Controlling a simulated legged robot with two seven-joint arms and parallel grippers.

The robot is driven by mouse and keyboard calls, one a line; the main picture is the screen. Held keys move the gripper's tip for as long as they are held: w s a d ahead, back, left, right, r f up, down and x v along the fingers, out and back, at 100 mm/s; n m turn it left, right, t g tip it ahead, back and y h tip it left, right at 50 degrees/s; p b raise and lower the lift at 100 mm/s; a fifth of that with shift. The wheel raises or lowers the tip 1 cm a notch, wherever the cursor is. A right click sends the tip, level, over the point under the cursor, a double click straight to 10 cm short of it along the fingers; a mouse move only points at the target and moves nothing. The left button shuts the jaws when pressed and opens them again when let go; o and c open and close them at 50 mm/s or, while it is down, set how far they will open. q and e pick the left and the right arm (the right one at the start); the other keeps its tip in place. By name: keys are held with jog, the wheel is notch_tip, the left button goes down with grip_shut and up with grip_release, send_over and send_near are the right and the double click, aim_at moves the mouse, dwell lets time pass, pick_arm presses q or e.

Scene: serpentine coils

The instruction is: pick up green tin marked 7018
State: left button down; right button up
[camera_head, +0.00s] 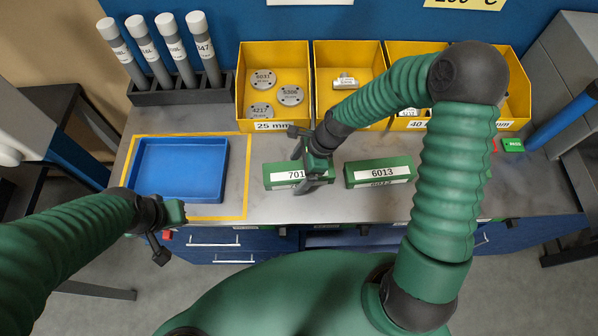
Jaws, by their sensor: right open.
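The green tin marked 701, its last digit hidden (283,176), lies on the grey bench right of the blue tray. My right gripper (304,170) is open at the right part of this tin and covers the end of its label. I cannot tell whether the fingers touch it. A second green tin, marked 6013 (378,172), lies just to the right, a small gap apart. My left gripper (168,232) hangs by the bench's front edge, below the blue tray; its jaw opening is unclear.
An empty blue tray (140,195) sits inside a yellow outline at left. Yellow bins (273,127) stand along the back, some holding grey discs or fittings. My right arm hides part of the right bins and bench.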

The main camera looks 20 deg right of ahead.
jog(key=shift+w, duration=0.1)
grip_shut()
dwell(0.4)
jog(key=shift+r, duration=0.1)
